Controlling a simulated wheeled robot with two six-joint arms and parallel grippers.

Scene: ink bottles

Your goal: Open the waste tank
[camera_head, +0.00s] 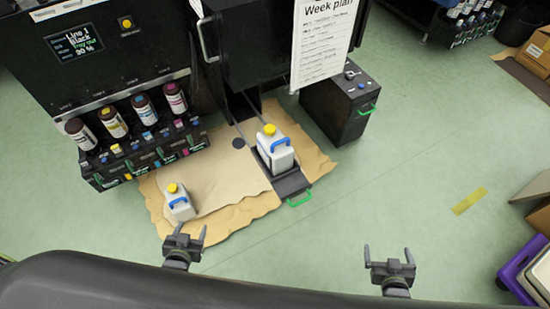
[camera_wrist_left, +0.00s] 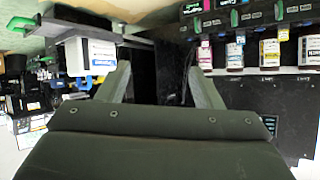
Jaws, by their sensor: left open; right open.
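A white canister (camera_head: 276,152) with a yellow cap and blue handle stands in a pulled-out black tray (camera_head: 292,184) with a green handle (camera_head: 300,199). A second white canister (camera_head: 179,204) with a yellow cap and blue handle is on the brown floor sheet. The frames do not label either as the waste tank. Both caps are on. My left gripper (camera_head: 190,232) is open and empty, just in front of the second canister and apart from it. My right gripper (camera_head: 388,252) is open and empty over the green floor. A white canister shows in the left wrist view (camera_wrist_left: 90,56).
A black machine (camera_head: 110,60) with several ink bottles (camera_head: 145,109) stands at the left. A black box (camera_head: 340,108) with a green handle stands right of the tray. Brown sheeting (camera_head: 225,217) covers the floor in front. Purple crates (camera_head: 525,275) are at the right edge. The right-hand floor is mostly clear.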

